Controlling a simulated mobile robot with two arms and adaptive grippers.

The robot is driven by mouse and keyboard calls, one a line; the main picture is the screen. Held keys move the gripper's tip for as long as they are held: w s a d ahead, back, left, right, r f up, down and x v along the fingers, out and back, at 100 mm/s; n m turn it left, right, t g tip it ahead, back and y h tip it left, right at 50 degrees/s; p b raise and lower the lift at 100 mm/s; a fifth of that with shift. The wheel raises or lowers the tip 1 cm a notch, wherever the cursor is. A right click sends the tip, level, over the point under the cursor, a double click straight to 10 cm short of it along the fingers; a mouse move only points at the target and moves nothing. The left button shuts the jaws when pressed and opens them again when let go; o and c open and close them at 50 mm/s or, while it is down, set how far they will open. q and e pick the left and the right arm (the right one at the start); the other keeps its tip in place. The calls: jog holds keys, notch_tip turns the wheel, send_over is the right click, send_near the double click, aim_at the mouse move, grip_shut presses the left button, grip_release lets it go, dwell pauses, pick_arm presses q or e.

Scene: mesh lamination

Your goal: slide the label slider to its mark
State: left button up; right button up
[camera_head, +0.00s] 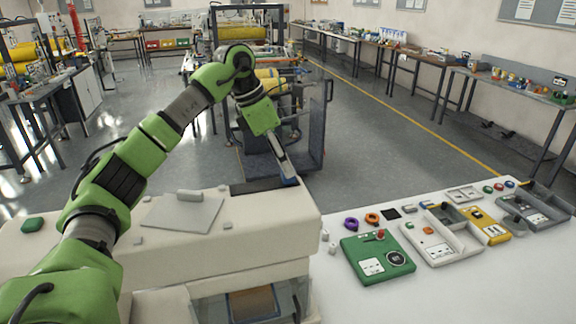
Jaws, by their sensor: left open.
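My left gripper (288,172) is seen nearly edge-on, pointing down, with its tips at the right end of a dark strip (252,187) on top of the cream machine (270,222). A green panel (352,250) on the white table has a small red knob (380,233), a white label plate and a round dial. My right gripper is not in view.
A grey plate with a handle (182,214) and a green block (33,225) lie on the machine's top. The white table (345,306) holds grey trays, a yellow panel (487,229), purple and orange rings. Its front is clear. A dark cart (310,130) stands behind.

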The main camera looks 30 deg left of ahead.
pick_arm(q)
jog(key=shift+x, duration=1.05)
jog(key=shift+d+f+p, duration=0.25)
jog(key=shift+f+p, duration=0.05)
jog(key=shift+f, duration=0.05)
jog(key=shift+w, duration=0.1)
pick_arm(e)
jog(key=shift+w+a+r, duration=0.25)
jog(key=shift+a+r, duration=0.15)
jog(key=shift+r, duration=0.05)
pick_arm(q)
jog(key=shift+f, duration=0.1)
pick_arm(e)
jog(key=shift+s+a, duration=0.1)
